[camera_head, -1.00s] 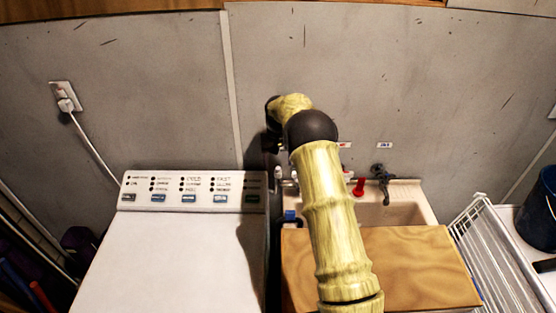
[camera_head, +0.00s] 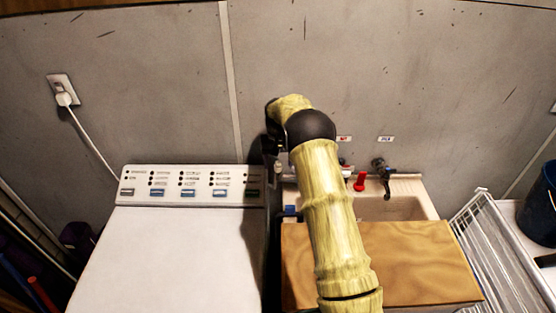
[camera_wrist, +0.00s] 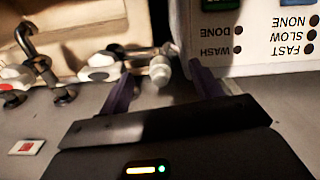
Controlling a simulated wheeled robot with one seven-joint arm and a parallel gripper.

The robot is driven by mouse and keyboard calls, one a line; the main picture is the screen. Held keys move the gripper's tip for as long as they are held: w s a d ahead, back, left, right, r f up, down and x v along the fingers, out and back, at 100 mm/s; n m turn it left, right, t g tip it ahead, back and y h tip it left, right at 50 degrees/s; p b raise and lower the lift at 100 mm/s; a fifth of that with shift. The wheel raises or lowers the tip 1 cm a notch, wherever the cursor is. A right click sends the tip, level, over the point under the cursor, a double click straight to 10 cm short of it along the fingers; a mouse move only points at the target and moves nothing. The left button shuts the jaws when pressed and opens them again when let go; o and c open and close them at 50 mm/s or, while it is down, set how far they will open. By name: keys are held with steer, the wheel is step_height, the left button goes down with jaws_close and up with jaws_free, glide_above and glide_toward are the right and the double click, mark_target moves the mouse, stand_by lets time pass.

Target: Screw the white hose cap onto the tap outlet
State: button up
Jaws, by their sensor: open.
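In the wrist view, which is upside down, my gripper (camera_wrist: 162,76) is open, with one dark finger on each side of a pale, rounded piece (camera_wrist: 160,70). This piece looks like the white hose cap, but I cannot tell whether it is on the tap outlet. I see no clear contact between the fingers and the pale piece. In the head view my gripper is mostly hidden behind my arm, by the wall between washing machine and sink.
The washing machine (camera_head: 170,250) stands left, its panel close to my right finger in the wrist view. The sink (camera_head: 405,207) has a dark tap (camera_head: 381,176) and a red item (camera_head: 360,181). A wooden board (camera_head: 425,265) covers its front. A white rack (camera_head: 500,250) stands right.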

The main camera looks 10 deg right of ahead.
steer(key=shift+f, duration=0.55)
jaws_close()
stand_by(1.4)
stand_by(0.6)
steer(key=m, duration=0.4)
steer(key=shift+p, duration=0.3)
steer(key=shift+m, duration=0.9)
